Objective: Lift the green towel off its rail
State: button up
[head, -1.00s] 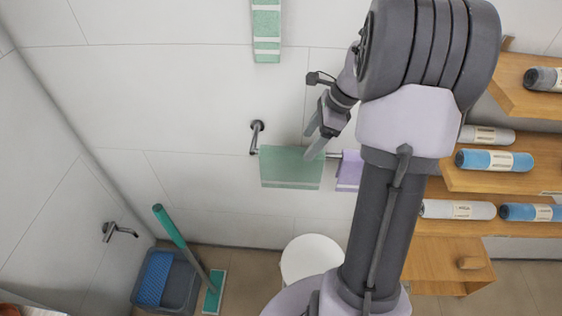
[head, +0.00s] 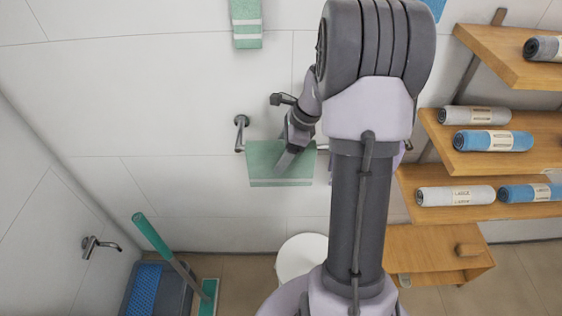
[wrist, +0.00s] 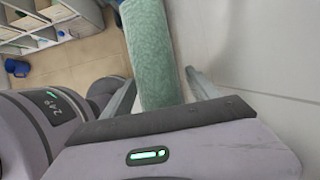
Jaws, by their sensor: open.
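The green towel (head: 268,168) hangs over a wall rail in the head view, left of my arm. In the wrist view the towel (wrist: 152,55) runs up from between my two fingers, one on each side of it. My gripper (head: 285,163) is in front of the towel in the head view, and it also shows in the wrist view (wrist: 160,92). It is open, with the fingers apart. The rail's left end bracket (head: 240,133) is bare; the rest of the rail is mostly hidden by towel and arm.
Another green striped towel (head: 247,25) hangs higher on the wall. Wooden shelves (head: 460,155) with rolled towels stand at the right. A white round stool or bin (head: 302,258) stands below. A green-handled mop (head: 152,235) and grey bucket (head: 130,300) are at lower left.

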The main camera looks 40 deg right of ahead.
jog(key=shift+f, duration=0.25)
grip_shut()
dwell(0.4)
